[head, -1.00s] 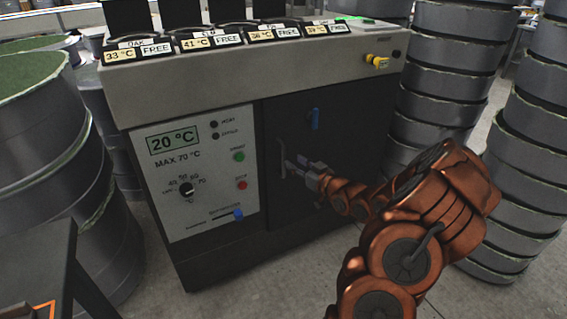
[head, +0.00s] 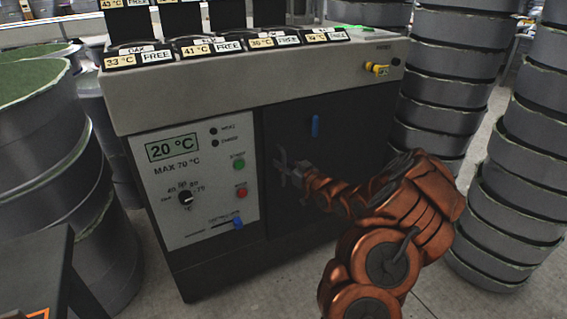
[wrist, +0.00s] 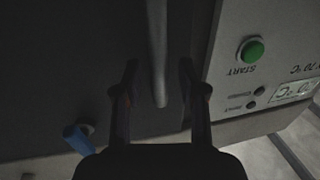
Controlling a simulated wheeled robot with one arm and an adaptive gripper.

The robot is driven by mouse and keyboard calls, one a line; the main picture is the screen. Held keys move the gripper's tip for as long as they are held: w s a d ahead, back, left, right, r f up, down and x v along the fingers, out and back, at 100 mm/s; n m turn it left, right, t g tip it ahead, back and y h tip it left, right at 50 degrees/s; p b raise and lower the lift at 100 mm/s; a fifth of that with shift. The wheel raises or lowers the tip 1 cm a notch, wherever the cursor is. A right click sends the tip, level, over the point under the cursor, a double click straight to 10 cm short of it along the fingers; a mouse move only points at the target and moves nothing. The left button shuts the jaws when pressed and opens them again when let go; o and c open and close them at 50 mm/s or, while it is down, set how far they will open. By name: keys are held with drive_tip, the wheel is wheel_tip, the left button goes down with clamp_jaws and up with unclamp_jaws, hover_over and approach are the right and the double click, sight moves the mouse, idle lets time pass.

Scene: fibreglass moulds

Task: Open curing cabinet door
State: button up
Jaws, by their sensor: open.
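The curing cabinet door (head: 345,190) is a dark panel right of the white control panel and looks shut. It also fills the left of the wrist view (wrist: 60,60). Its upright grey bar handle (wrist: 157,50) runs between my two open fingers in the wrist view; I cannot tell whether either finger touches it. In the head view my gripper (head: 284,168) is at the door's left side and hides most of the handle. A blue latch (head: 315,126) sits upright near the door's top; it also shows in the wrist view (wrist: 78,138).
The control panel (head: 193,190) shows 20 °C and has a knob (head: 185,198), a green START button (head: 238,165), a red button (head: 241,192) and a blue slider (head: 238,223). Stacked grey drums (head: 455,90) stand right, others (head: 45,150) left. A table (head: 35,270) is at lower left.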

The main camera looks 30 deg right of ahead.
drive_tip(key=shift+w, duration=0.3)
clamp_jaws()
idle(0.3)
idle(0.3)
